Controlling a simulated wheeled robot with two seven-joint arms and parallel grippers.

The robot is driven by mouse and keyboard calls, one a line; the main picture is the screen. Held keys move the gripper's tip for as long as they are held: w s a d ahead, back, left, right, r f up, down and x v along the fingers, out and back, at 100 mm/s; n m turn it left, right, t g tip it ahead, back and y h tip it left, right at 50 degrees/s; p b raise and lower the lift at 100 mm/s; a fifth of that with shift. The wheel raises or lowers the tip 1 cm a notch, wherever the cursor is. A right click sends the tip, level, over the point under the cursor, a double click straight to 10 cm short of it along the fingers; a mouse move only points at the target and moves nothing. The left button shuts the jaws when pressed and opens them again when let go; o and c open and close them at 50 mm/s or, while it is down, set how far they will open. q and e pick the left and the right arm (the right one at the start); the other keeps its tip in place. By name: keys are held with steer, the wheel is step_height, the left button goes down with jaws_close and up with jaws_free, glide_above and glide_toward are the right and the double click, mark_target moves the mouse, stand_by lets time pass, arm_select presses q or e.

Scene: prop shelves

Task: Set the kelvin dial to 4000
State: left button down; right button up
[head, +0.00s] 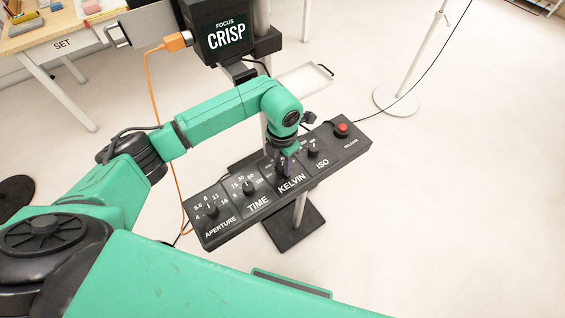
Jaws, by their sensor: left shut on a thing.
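The dark control panel (229,226) stands on a post and carries a row of dials labelled APERTURE, TIME, KELVIN and ISO. The kelvin dial is under my left gripper (283,166), which reaches down onto it from above and is shut on its knob. The time dial (248,187) is just left of the gripper and the ISO dial (313,150) just right. The aperture dial (211,210) is at the panel's left end. My right gripper is not in view.
A red release button (342,129) is at the panel's right end. A black box with a screen reading FOCUS CRISP (226,36) stands behind, with an orange cable (150,85) hanging left. A table (60,27) is at upper left.

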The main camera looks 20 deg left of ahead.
arm_select(q)
steer(key=n+b, duration=0.1)
steer(key=n, duration=0.2)
steer(key=n+b, duration=0.1)
steer(key=n, duration=0.3)
steer(key=shift+b, duration=0.35)
steer(key=n+b, duration=0.1)
steer(key=n, duration=0.3)
steer(key=shift+n, duration=0.3)
steer(key=shift+w+r+n+b, duration=0.1)
steer(key=shift+n+b, duration=0.25)
steer(key=shift+n, duration=1.45)
steer(key=shift+c, duration=2.4)
jaws_free()
